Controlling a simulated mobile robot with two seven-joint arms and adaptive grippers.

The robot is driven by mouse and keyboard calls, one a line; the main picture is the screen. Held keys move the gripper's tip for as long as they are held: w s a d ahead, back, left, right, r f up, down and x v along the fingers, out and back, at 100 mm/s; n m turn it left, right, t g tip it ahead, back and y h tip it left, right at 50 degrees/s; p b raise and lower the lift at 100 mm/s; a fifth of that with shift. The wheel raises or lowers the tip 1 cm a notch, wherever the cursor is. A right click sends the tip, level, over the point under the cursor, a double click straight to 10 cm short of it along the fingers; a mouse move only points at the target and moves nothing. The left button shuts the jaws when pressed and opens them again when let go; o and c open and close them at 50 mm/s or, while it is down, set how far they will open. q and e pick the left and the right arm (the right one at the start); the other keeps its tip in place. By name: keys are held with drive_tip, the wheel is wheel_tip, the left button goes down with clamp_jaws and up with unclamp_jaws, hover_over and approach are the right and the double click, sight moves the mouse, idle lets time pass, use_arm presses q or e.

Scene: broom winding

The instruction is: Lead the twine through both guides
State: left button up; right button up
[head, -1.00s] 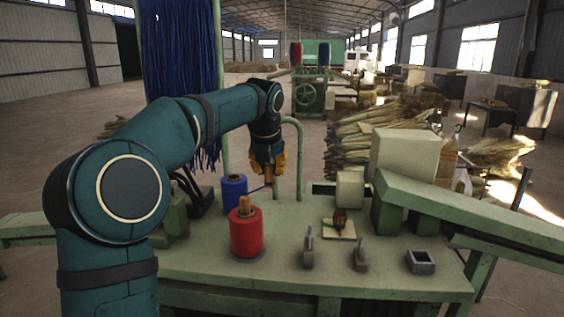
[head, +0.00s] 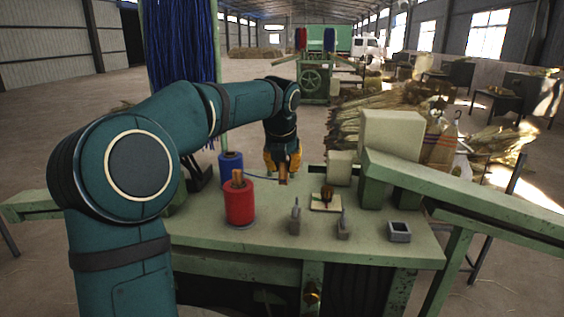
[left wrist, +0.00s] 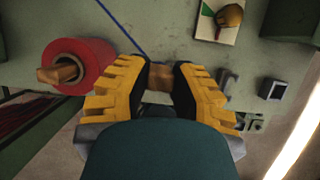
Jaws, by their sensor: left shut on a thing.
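My left gripper (head: 283,168) is shut on a small wooden piece (head: 283,178), held above the green table; the piece also shows between the yellow fingers in the left wrist view (left wrist: 160,82). The blue twine (left wrist: 121,28) runs as a thin line toward the gripper; in the head view it comes from the blue spool (head: 231,162). Two small grey upright guides, one left (head: 295,221) and one right (head: 342,225), stand near the table's front, nearer the camera than the gripper. The twine lies behind them, apart from both. My right gripper is not in view.
A red spool (head: 239,204) with a wooden core stands left of the guides. A pale plate (head: 326,202) with a brown knob lies behind them. A grey square socket (head: 399,232) sits to their right. A green beam (head: 470,195) borders the table's right side.

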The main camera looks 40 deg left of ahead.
use_arm(q)
drive_tip(key=s+d+b, duration=0.1)
drive_tip(key=d+b, duration=0.2)
drive_tip(key=d, duration=0.8)
drive_tip(key=shift+s+d, duration=0.3)
drive_tip(key=shift+s, duration=0.1)
idle(0.3)
wheel_tip(320, 180, down, 2)
drive_tip(key=shift+f, duration=0.1)
idle(1.3)
